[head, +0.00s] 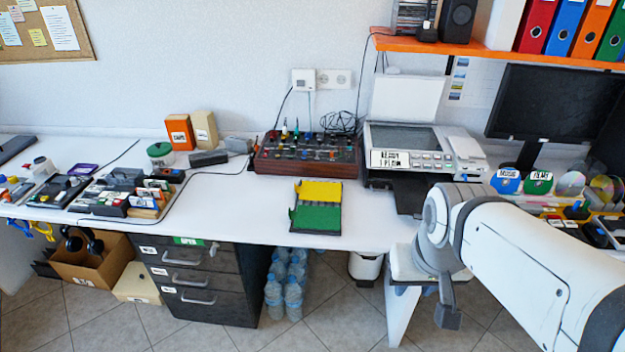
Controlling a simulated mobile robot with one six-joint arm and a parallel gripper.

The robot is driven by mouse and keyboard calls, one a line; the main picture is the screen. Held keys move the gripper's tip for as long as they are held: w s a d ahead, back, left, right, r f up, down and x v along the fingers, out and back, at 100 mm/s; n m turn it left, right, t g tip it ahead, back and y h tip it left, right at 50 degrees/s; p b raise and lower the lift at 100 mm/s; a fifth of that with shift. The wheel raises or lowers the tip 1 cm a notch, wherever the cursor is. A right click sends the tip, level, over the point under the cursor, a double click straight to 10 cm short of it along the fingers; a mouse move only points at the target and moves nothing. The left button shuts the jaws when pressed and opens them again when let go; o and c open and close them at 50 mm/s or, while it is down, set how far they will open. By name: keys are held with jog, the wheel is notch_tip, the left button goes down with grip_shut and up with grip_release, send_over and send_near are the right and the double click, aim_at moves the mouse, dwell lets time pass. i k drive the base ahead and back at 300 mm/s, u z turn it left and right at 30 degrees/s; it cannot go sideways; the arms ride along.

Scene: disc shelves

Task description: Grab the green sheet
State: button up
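The green sheet (315,218) lies flat on the white desk, in the front half of a small dark tray or holder (294,201) near the desk's front edge. A yellow sheet (319,193) lies directly behind it. My white arm comes in from the lower right. A dark grey part at its end, which looks like my gripper (447,316), hangs in front of the desk, to the right of and lower in the picture than the green sheet, well apart from it. Its fingers cannot be made out, and nothing is seen held in it.
A mixer-like panel with knobs (306,153) stands behind the sheets. A printer (410,150) with a dark output tray stands to the right. A cable (165,212) runs along the desk at left. Dark drawers (205,280) and water bottles (284,290) are below. Bare desk surrounds the sheets.

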aim_at(327, 217)
jog(key=u, duration=0.35)
jog(key=k, duration=1.15)
jog(key=z, duration=0.05)
jog(key=i, duration=0.95)
jog(key=z, duration=0.35)
jog(key=i, duration=1.2)
jog(key=u, duration=0.8)
jog(key=i, duration=0.35)
jog(key=u, duration=0.35)
